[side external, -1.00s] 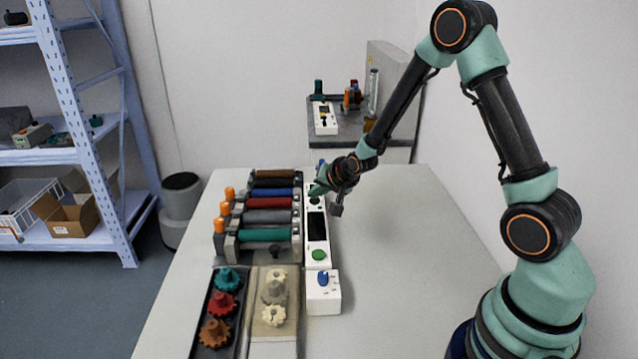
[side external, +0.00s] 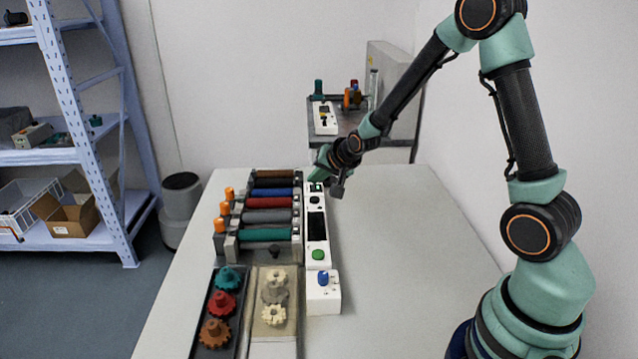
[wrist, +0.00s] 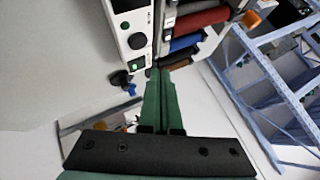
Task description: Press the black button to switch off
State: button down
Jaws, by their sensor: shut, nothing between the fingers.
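The white control panel (side external: 316,262) lies along the right side of the roller unit. The round black button (side external: 314,200) is near the panel's far end, beyond the dark screen (side external: 316,226). It also shows uncovered in the wrist view (wrist: 137,41). A small green-lit square switch (wrist: 134,68) sits beyond it; a round green button (side external: 318,255) is at the panel's near end. My gripper (side external: 317,176) is shut and empty at the panel's far end, beyond the black button and apart from it. In the wrist view its green fingers (wrist: 158,74) point toward the panel's end corner.
Several coloured rollers (side external: 265,218) lie left of the panel. A white box with a blue knob (side external: 323,296) and trays of gears (side external: 222,318) are nearer. A dark part with a blue piece (wrist: 124,81) lies past the panel's end. The table's right side is clear.

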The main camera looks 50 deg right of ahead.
jog(key=shift+r, duration=1)
jog(key=s+a+r+n+g, duration=0.1)
jog(key=s+a+r+n, duration=0.2)
jog(key=s, duration=0.4)
jog(key=s+a+r+n+g+y, duration=0.1)
jog(key=s+a+r+n, duration=0.3)
jog(key=s, duration=0.3)
jog(key=s+a+r+n+g+y, duration=0.1)
jog(key=s+a+r+n, duration=0.2)
jog(key=s, duration=0.5)
notch_tip(320, 180, up, 2)
jog(key=shift+a+n, duration=0.4)
jog(key=shift+n, duration=0.1)
